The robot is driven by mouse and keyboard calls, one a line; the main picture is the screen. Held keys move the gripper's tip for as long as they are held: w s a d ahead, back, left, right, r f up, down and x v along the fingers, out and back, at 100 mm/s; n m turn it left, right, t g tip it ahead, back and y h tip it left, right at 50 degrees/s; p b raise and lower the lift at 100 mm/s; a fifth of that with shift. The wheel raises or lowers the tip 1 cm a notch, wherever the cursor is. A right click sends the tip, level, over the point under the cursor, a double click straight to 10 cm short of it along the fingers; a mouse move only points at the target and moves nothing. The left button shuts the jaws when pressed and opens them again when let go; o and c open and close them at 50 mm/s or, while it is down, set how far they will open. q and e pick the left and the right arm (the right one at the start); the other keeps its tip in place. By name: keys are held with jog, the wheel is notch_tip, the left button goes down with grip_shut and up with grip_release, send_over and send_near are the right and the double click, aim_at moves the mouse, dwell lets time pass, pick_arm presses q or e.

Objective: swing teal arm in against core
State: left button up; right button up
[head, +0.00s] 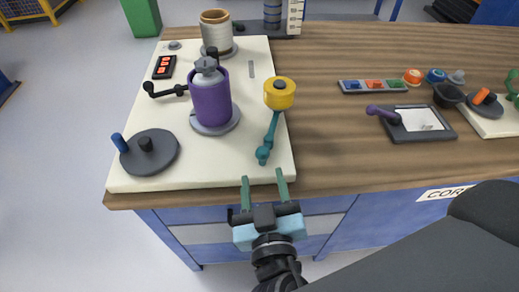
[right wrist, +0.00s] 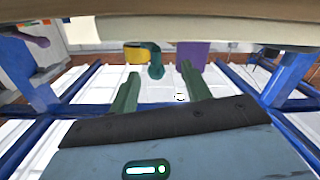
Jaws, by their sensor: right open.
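The teal arm (head: 270,135) is on the cream board, with a yellow roller (head: 279,95) at its far end and a teal knob at its near end. The core, a purple roll (head: 211,100) with a grey knob on top, stands upright to the left. A clear gap separates the roller from the core. My right gripper (head: 263,177) is open and empty at the board's front edge, just short of the teal knob. In the right wrist view, the teal arm (right wrist: 156,62), yellow roller (right wrist: 135,54) and purple core (right wrist: 193,52) show beyond the fingers. My left gripper is out of view.
The cream board (head: 180,80) also carries a white spool (head: 216,35), a black crank (head: 165,91), a switch box (head: 164,67) and a dark disc with a blue peg (head: 149,152). Right of the board, the wooden table (head: 335,140) is bare up to a tablet (head: 420,122).

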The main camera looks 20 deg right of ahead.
jog(key=shift+w+r+m+h, duration=0.2)
jog(key=shift+r+m+h, duration=0.2)
jog(key=shift+r+h, duration=0.1)
jog(key=shift+d+r, duration=0.2)
jog(key=shift+r, duration=0.15)
jog(key=shift+p+x, duration=0.65)
jog(key=shift+x, duration=3.15)
jog(key=shift+c, duration=0.3)
grip_shut()
